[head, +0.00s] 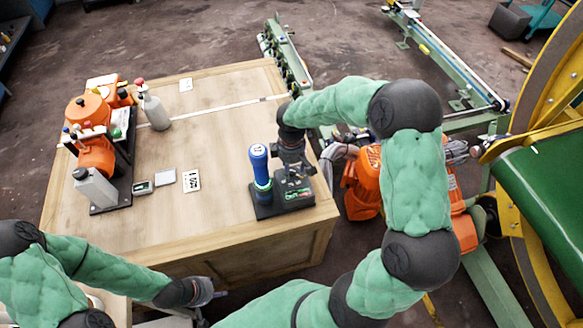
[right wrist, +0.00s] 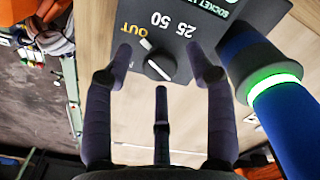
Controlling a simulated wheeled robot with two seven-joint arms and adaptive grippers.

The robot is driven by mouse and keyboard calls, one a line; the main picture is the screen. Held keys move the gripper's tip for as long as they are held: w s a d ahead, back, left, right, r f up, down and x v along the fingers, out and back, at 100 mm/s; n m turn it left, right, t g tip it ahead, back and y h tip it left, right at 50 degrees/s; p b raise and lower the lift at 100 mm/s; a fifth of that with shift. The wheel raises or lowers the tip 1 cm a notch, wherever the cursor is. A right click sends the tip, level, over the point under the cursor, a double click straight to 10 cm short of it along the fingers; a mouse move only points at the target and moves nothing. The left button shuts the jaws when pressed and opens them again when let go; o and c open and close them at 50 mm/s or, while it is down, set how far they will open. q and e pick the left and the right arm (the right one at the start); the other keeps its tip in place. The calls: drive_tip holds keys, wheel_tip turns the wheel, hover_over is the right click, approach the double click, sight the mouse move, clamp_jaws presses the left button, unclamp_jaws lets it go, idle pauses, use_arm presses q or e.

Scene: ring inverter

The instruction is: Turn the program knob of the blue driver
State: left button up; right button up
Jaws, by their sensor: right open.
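The blue driver (head: 259,165) stands upright on a black base (head: 268,207) at the table's front right corner. A green ring glows around its lower part, which also shows in the right wrist view (right wrist: 274,84). The base's dark program knob (right wrist: 159,67) shows in the right wrist view, with a slanted light line on it and the labels OUT, 50 and 25 around it. My right gripper (right wrist: 159,60) is open over the base, its fingers spread around the knob; contact cannot be told. My left gripper (head: 208,291) is low, in front of the table; its opening is unclear.
The wooden table (head: 220,215) holds an orange machine (head: 92,135) at left, a grey bottle (head: 154,109) and small cards (head: 191,180). An orange motor (head: 362,185) stands just right of the table.

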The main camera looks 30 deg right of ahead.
clamp_jaws()
drive_tip(key=m, duration=0.3)
drive_tip(key=shift+m+p, duration=0.3)
drive_tip(key=shift+m, duration=2)
